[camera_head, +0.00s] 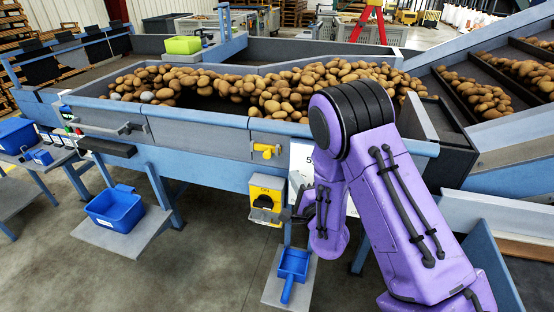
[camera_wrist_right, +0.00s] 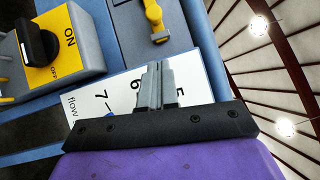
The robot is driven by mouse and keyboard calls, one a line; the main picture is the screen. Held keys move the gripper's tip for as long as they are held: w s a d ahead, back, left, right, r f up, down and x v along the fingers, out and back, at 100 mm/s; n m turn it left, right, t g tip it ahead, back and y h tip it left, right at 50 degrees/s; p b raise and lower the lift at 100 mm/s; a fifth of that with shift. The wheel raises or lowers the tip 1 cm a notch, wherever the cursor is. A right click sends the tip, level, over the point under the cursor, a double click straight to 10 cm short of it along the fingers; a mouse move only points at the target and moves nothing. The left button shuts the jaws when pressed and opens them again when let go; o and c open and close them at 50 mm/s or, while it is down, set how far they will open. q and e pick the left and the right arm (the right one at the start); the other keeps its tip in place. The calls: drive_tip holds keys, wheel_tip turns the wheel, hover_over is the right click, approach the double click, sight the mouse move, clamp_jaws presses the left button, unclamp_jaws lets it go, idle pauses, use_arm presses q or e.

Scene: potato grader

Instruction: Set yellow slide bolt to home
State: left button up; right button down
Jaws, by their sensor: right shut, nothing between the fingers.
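The yellow slide bolt (camera_head: 266,150) sits on a grey plate on the blue front of the grader, below the potato trough. In the right wrist view the bolt (camera_wrist_right: 155,20) is at the top, beyond the fingertips and apart from them. My right gripper (camera_head: 296,212) is below and right of the bolt in the head view, partly hidden by my purple arm. In the wrist view its fingers (camera_wrist_right: 155,70) are together and empty, in front of a white numbered flow scale (camera_wrist_right: 92,98). Any home marking is too small to tell. My left gripper is not in view.
A yellow switch box (camera_head: 266,198) with a black knob (camera_wrist_right: 38,44) stands close beside my right gripper. A blue scoop (camera_head: 293,263) and a blue bin (camera_head: 115,208) rest on low shelves. Potatoes (camera_head: 270,90) fill the trough above. The front between bin and switch is clear.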

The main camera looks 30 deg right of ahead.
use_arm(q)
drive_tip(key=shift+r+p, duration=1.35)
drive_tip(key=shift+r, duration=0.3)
use_arm(e)
drive_tip(key=w+a+r, duration=0.1)
drive_tip(key=w, duration=0.7)
drive_tip(key=shift+w, duration=0.1)
